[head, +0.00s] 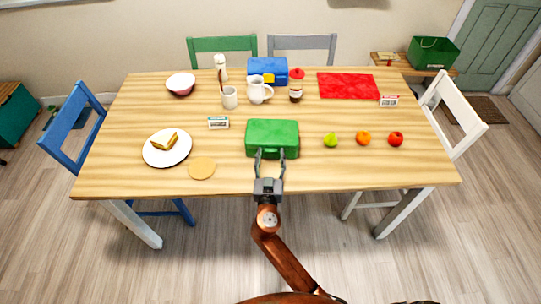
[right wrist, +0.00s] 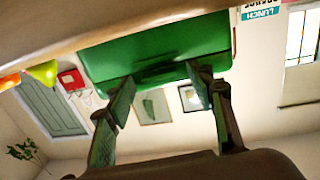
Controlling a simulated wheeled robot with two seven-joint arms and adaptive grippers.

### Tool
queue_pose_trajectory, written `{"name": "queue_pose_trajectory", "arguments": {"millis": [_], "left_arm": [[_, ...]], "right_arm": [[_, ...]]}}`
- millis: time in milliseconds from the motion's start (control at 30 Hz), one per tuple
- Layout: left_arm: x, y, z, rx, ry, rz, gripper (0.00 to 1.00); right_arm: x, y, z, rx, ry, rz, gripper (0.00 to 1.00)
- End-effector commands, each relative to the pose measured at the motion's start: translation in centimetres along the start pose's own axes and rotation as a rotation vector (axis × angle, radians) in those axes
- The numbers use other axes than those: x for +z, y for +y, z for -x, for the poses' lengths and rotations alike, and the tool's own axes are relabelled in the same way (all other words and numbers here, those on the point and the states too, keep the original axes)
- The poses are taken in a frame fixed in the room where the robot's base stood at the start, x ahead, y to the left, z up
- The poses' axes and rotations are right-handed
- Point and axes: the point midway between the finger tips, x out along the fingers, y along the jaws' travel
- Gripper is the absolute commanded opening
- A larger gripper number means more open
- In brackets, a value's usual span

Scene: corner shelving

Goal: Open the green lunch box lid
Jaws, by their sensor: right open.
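The green lunch box (head: 272,133) lies on the wooden table near its front middle, with its lid down. It also shows in the right wrist view (right wrist: 155,48), where the picture is upside down. My right gripper (head: 271,157) is at the front side of the box, its two fingers apart and pointing at it. In the right wrist view my right gripper (right wrist: 160,82) has its fingertips spread at the box's front edge; whether they touch it I cannot tell. My left gripper is not in view.
To the right of the box lie a green pear (head: 331,140), an orange (head: 363,138) and a red apple (head: 396,139). A plate (head: 152,157) with a sandwich, a round tan mat (head: 202,168) and a small card (head: 218,122) are to the left. A blue box (head: 262,66) stands behind.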

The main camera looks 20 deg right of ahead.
Motion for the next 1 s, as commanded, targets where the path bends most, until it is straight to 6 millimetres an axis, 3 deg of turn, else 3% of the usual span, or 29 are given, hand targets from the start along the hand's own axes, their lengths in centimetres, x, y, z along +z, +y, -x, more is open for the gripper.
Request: {"name": "queue_pose_trajectory", "arguments": {"millis": [200, 900, 1000], "left_arm": [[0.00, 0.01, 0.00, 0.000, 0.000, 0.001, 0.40], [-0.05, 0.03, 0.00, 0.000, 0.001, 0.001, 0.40], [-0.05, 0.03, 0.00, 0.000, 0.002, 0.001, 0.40]], "right_arm": [[-0.02, 0.01, 0.00, 0.000, 0.000, 0.000, 0.48], [-0.02, -0.01, 0.02, 0.000, 0.000, 0.000, 0.00], [-0.02, -0.01, 0.02, 0.000, 0.000, 0.000, 0.00]]}}
